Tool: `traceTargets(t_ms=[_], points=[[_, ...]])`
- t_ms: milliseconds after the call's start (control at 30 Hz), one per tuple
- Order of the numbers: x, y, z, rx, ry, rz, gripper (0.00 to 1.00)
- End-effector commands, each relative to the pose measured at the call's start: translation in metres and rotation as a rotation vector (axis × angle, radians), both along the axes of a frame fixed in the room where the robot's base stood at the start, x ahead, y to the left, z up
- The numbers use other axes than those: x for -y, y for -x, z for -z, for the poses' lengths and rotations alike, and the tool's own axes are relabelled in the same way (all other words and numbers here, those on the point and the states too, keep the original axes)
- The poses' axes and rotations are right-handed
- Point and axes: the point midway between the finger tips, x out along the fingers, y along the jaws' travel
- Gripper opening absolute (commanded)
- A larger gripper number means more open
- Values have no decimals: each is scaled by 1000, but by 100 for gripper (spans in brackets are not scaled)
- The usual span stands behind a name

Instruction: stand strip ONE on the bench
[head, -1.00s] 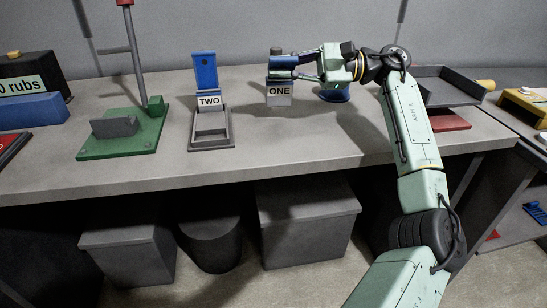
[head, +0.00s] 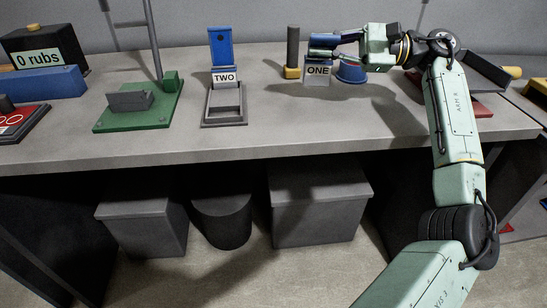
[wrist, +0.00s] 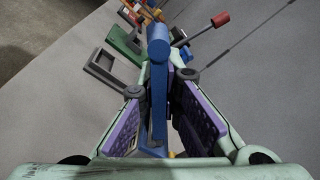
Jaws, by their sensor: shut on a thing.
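Strip ONE (head: 318,71) is a blue upright piece with a pale lower part labelled ONE, right of centre on the bench's far half in the head view. My gripper (head: 326,46) reaches in from the right and is shut on its blue upper part. In the wrist view the blue strip (wrist: 158,100) lies between the two purple finger pads. It looks upright. I cannot tell whether its lower end touches the bench (head: 270,110). Strip TWO (head: 221,47), blue with a TWO label, stands upright at a grey frame to the left.
A dark post on a yellow base (head: 292,72) stands close left of strip ONE. A blue round thing (head: 351,72) is close on its right. A green base with a pole (head: 140,118) is farther left. The bench's front middle is clear.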

Motion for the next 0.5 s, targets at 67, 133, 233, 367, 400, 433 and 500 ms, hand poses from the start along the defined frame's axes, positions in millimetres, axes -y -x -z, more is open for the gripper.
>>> traceTargets(t_ms=[67, 133, 233, 367, 400, 433, 500], points=[[0, 0, -1, 1, -1, 0, 0], [0, 0, -1, 1, -1, 0, 0], [-2, 2, -4, -1, 1, 0, 0], [-13, 8, -13, -15, 12, 11, 0], [-15, 10, -16, -21, 17, 26, 0], [-16, 12, -19, -26, 19, 42, 0], [-17, 15, -25, -40, 21, 88, 0]])
